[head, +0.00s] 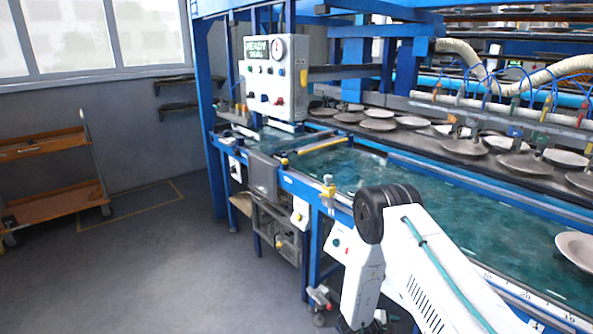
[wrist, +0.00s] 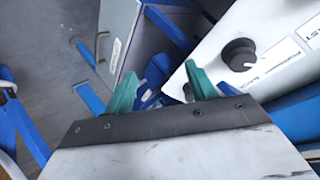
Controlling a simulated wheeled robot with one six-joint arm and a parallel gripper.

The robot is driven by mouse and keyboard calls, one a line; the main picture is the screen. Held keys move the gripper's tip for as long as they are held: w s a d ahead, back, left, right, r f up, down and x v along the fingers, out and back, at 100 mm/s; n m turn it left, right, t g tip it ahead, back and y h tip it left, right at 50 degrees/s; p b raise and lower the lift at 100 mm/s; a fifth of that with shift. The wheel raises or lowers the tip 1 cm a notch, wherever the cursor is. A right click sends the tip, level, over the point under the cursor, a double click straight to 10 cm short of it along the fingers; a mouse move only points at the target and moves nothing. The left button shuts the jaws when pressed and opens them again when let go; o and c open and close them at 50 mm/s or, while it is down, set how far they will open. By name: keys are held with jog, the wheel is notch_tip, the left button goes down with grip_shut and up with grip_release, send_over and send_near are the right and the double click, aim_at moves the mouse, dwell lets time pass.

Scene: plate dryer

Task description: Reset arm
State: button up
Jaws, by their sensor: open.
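My gripper (wrist: 163,92) shows in the wrist view with two teal fingers standing apart and nothing between them. It is open and empty. Behind the fingers are blue frame bars, and to the right is a white panel with a black knob (wrist: 238,54). I cannot tell whether the fingers touch anything there. In the head view my white arm is at the lower right, in front of the plate dryer's blue frame (head: 207,110). The gripper itself cannot be made out in that view.
A teal conveyor surface (head: 345,168) runs along the dryer, with several plates (head: 380,125) on the dark shelf behind. One plate (head: 577,248) lies at the right edge. A control panel (head: 275,77) stands above the left end. An orange cart (head: 52,175) stands left; the floor between is clear.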

jog(key=w+a+r+n+y, duration=0.1)
jog(key=a+r+n+y, duration=0.25)
jog(key=a, duration=0.25)
jog(key=w+a+r+n+y, duration=0.2)
jog(key=a+r+n+y, duration=0.15)
jog(key=a+y, duration=0.2)
jog(key=s+a+r+n+g+y, duration=0.1)
jog(key=s+a+r+n+y, duration=0.15)
jog(key=r, duration=0.55)
jog(key=s+a+r+n+g+y, duration=0.15)
jog(key=s+a+r+n, duration=0.25)
jog(key=r, duration=0.4)
jog(key=s+d+r+n, duration=0.2)
jog(key=s+d+r, duration=0.1)
jog(key=s+r, duration=0.7)
jog(key=s+d+r+n+h, duration=0.1)
jog(key=s+d+r+n, duration=0.2)
jog(key=s+r, duration=0.8)
jog(key=s+d+r+n+h, duration=0.1)
jog(key=s+d+r+n, duration=0.2)
jog(key=s+r, duration=0.7)
jog(key=shift+s+d+r, duration=0.15)
jog(key=shift+d+r, duration=0.15)
jog(key=shift+d, duration=0.35)
jog(key=shift+n, duration=0.25)
